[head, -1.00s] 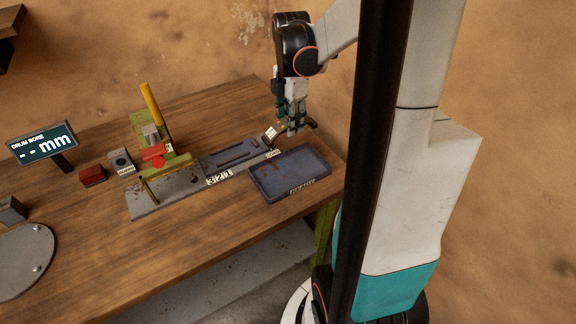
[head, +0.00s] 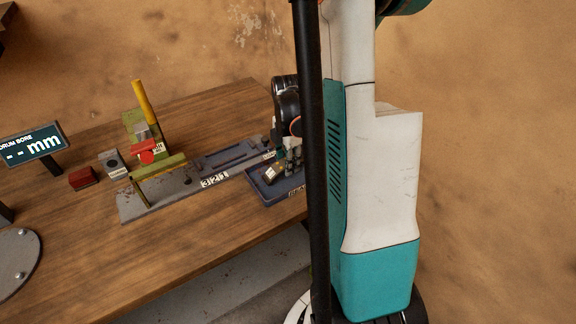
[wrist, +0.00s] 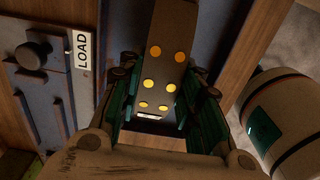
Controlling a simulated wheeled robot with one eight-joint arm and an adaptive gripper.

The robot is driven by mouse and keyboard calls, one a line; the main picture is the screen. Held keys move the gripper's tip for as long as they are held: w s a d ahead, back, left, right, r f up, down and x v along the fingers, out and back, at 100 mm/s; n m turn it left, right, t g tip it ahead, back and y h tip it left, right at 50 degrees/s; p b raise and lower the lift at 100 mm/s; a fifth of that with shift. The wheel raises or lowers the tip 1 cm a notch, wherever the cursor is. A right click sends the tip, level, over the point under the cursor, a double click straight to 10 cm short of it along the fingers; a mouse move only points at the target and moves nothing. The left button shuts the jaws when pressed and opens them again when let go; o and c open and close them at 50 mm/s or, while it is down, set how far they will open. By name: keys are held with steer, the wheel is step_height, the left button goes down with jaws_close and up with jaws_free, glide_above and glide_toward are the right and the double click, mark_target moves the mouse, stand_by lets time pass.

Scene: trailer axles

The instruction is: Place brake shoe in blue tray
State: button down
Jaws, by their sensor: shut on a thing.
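My gripper (head: 289,160) is low over the blue tray (head: 262,192) at the right end of the bench in the head view. It is shut on the brake shoe (head: 274,173), a dark block with a pale face. In the wrist view the brake shoe (wrist: 163,68) shows several yellow dots and sits between the green-padded fingers of my gripper (wrist: 163,108). The blue tray (wrist: 217,28) shows partly behind it. My own body hides the tray's right part in the head view. I cannot tell whether the shoe touches the tray floor.
A grey fixture plate (head: 150,203) with a yellow-handled clamp (head: 146,105) stands left of the tray. A red block (head: 83,178) and a drum bore display (head: 34,143) are farther left. A LOAD label (wrist: 82,50) lies beside the tray. The front middle of the bench is clear.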

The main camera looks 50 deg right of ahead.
steer(key=shift+f, duration=0.5)
steer(key=shift+f, duration=0.15)
steer(key=c, duration=1.2)
jaws_free()
steer(key=shift+o, duration=0.2)
step_height(320, 180, up, 12)
steer(key=p, duration=0.3)
steer(key=shift+r, duration=0.2)
